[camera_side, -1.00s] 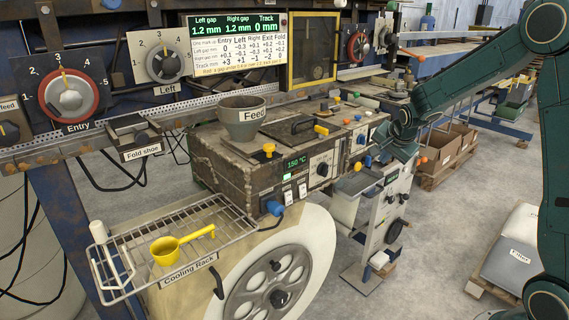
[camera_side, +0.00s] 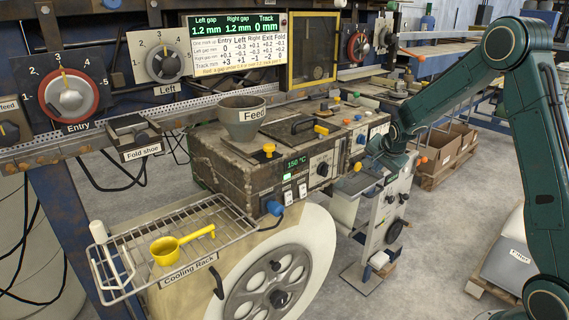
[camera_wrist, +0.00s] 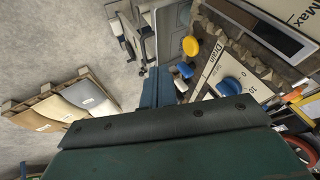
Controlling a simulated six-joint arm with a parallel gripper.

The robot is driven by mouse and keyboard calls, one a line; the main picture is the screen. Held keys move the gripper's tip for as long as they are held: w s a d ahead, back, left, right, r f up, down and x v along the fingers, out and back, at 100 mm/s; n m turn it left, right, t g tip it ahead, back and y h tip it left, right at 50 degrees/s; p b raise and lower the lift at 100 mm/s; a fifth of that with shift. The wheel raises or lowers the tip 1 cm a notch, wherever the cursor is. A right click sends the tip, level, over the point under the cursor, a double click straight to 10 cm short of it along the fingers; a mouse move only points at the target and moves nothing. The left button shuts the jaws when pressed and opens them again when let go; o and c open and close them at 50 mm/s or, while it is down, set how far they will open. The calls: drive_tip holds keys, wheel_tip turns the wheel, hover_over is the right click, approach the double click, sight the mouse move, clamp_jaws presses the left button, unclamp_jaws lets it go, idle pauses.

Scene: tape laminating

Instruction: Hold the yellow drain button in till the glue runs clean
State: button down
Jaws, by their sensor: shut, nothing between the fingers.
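The yellow drain button (camera_wrist: 191,46) shows in the wrist view as a round yellow cap beside the "Drain" label (camera_wrist: 210,65). My gripper (camera_wrist: 156,76) is shut and empty. Its fingers lie to the left of and below the button in the wrist view, with a visible gap between them. In the side view my gripper (camera_side: 374,150) is low at the right end of the glue machine (camera_side: 235,165), in front of its panel. A small yellow spot (camera_side: 357,167) shows close to the fingers there, but I cannot tell whether it is the button. No running glue is visible.
A blue dial (camera_wrist: 228,87) sits near the drain label. The machine carries a feed cup (camera_side: 242,120) and several knobs. A cooling rack (camera_side: 200,240) with a yellow ladle (camera_side: 180,244) stands at front left. Pallets with boxes (camera_side: 440,155) stand on the floor at right.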

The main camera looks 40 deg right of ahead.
sight(357, 164)
drive_tip(key=w+d+f, duration=0.1)
drive_tip(key=w+f, duration=0.1)
drive_tip(key=w, duration=0.3)
drive_tip(key=shift+w+d+f, duration=0.2)
drive_tip(key=shift+w+f, duration=0.05)
drive_tip(key=shift+f, duration=0.1)
drive_tip(key=shift+w, duration=0.1)
idle(0.3)
drive_tip(key=shift+w, duration=0.85)
drive_tip(key=shift+w+a+r, duration=0.1)
drive_tip(key=shift+w+r, duration=0.1)
idle(1.7)
